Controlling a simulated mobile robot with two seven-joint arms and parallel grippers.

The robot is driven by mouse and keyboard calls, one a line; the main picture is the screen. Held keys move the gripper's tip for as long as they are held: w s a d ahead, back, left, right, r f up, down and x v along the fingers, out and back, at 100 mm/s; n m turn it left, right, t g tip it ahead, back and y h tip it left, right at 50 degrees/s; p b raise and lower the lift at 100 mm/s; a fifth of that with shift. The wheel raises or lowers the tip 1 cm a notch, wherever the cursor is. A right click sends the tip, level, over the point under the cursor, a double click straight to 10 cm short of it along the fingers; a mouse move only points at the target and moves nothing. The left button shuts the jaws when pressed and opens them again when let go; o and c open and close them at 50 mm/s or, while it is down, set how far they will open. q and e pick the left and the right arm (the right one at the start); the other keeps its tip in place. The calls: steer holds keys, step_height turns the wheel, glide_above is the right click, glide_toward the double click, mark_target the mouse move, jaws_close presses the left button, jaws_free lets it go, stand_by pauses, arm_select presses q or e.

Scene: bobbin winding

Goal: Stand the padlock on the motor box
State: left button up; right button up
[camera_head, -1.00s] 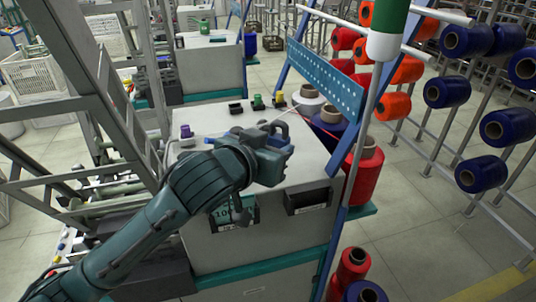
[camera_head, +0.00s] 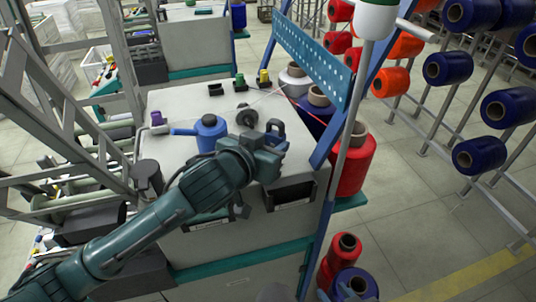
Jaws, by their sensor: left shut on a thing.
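The motor box, a large pale grey cabinet (camera_head: 178,98) with a flat top, stands in the middle of the head view. My left gripper (camera_head: 266,155) is over the right front part of its top. It is shut on the padlock (camera_head: 277,130), a dark grey-blue thing whose looped shackle shows upward. The gripper hides much of the padlock's body. I cannot tell whether the padlock touches the top. My right gripper is not in view.
A blue perforated rail (camera_head: 312,62) and a red thread cone (camera_head: 354,165) border the right side.

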arm_select(q)
step_height(320, 180, down, 3)
steer(key=shift+r, duration=0.2)
steer(key=shift+f, duration=0.1)
arm_select(e)
steer(key=shift+w+r, duration=0.25)
steer(key=shift+w, duration=0.05)
arm_select(q)
steer(key=shift+f, duration=0.3)
steer(key=o, duration=1.1)
arm_select(e)
steer(key=shift+f, duration=0.15)
arm_select(q)
steer(key=shift+r, duration=0.1)
